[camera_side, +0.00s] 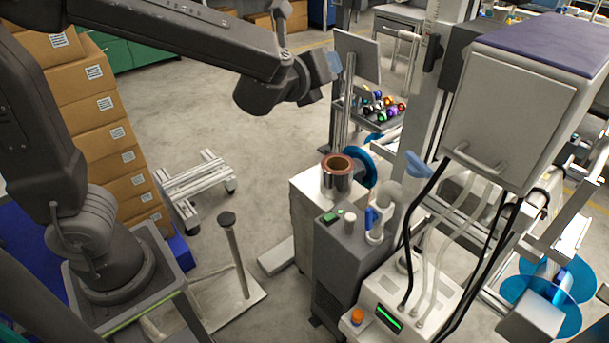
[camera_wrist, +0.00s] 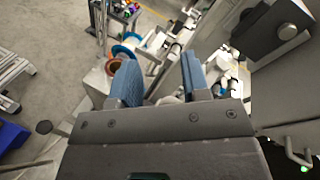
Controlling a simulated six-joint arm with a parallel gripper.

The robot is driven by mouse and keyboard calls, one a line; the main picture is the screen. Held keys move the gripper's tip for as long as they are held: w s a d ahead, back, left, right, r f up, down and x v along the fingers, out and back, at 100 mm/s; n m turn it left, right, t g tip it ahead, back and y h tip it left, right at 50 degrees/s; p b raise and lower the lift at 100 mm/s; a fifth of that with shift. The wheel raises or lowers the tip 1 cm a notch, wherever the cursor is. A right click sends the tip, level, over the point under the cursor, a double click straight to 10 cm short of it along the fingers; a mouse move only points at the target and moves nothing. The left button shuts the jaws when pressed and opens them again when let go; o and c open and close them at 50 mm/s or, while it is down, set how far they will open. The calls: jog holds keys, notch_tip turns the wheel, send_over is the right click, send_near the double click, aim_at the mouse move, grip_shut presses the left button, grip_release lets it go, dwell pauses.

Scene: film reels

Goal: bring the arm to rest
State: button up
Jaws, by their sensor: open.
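My gripper (camera_wrist: 160,72) shows in the wrist view with its two blue fingers spread apart and nothing between them. In the side view my gripper (camera_side: 325,75) is at the end of my raised arm, in the upper middle, partly hidden by the wrist. It is in the air, above and to the left of a copper-brown reel core (camera_side: 338,178). This core sits upright on a pale box-shaped stand (camera_side: 313,200), clear of the fingers. A blue reel flange (camera_side: 361,166) stands just behind the core.
Stacked cardboard boxes (camera_side: 105,120) stand beside my base at the left. A grey cabinet (camera_side: 505,105) and a tall post (camera_side: 415,90) stand at the right. A low metal frame (camera_side: 198,180) is on the floor. Open floor lies under my arm.

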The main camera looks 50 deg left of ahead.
jog(key=s+a+f+n+g+y, duration=0.1)
jog(key=s+a+f+n+g, duration=0.15)
jog(key=s+n, duration=0.4)
jog(key=s+a+f+n+g, duration=0.2)
jog(key=s+a+n+g, duration=0.2)
jog(key=s+n, duration=0.25)
jog(key=s+d+f+n+g+h, duration=0.1)
jog(key=s+d+n+g+h, duration=0.2)
jog(key=s+d+n+h, duration=0.3)
jog(key=s+n, duration=0.3)
jog(key=n, duration=0.4)
jog(key=shift+s+d+f, duration=0.15)
jog(key=shift+s+f, duration=0.2)
